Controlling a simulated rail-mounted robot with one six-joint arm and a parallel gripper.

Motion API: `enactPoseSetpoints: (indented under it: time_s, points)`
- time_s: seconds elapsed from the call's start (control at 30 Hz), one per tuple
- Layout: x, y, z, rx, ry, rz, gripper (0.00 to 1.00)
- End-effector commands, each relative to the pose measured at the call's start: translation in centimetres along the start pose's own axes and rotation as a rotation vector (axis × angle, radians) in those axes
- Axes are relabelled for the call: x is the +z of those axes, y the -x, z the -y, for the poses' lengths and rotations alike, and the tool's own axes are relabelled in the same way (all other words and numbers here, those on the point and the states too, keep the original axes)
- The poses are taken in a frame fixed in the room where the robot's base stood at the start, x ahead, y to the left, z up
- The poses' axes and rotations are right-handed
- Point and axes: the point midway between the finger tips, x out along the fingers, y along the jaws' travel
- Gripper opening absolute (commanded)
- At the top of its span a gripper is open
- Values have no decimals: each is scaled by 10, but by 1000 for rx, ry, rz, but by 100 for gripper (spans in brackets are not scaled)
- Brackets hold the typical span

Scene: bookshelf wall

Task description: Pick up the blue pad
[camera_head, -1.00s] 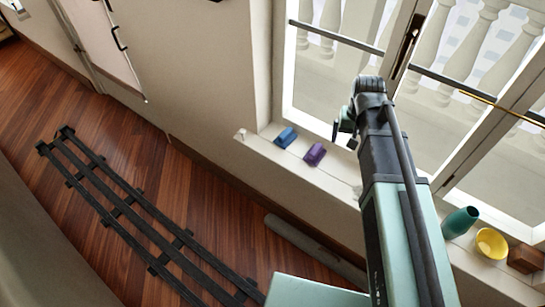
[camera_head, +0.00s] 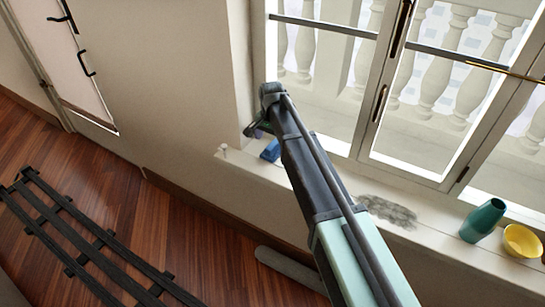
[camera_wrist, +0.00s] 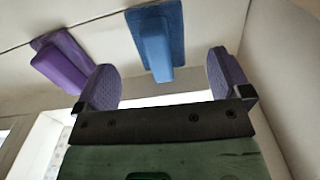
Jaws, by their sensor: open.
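The blue pad (camera_head: 270,152) lies on the white window sill, partly hidden behind my arm in the head view. In the wrist view the blue pad (camera_wrist: 155,40) shows whole or nearly so, ahead of my gripper and roughly in line with the gap between the fingers. My gripper (camera_wrist: 165,85) is open and empty, its two purple-grey fingers wide apart. In the head view my gripper (camera_head: 256,129) is small and partly hidden at the arm's end, near the sill's left end. I cannot tell its exact distance from the pad.
A purple pad (camera_wrist: 62,62) lies beside the blue pad in the wrist view; my arm hides it in the head view. A small white thing (camera_head: 223,148) stands at the sill's left end. A teal vase (camera_head: 482,220) and yellow bowl (camera_head: 522,241) stand farther right.

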Motion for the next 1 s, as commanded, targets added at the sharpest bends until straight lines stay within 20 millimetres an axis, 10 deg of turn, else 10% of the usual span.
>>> enactPoseSetpoints:
  time_s: [0.3,0.57,0.9,1.0]
  points:
    - [2,-52,-2,0,0,0,96]
    - [2,-49,-2,0,1,0,94]
    - [2,-49,-2,0,1,0,42]
    - [2,-49,-2,0,1,0,42]
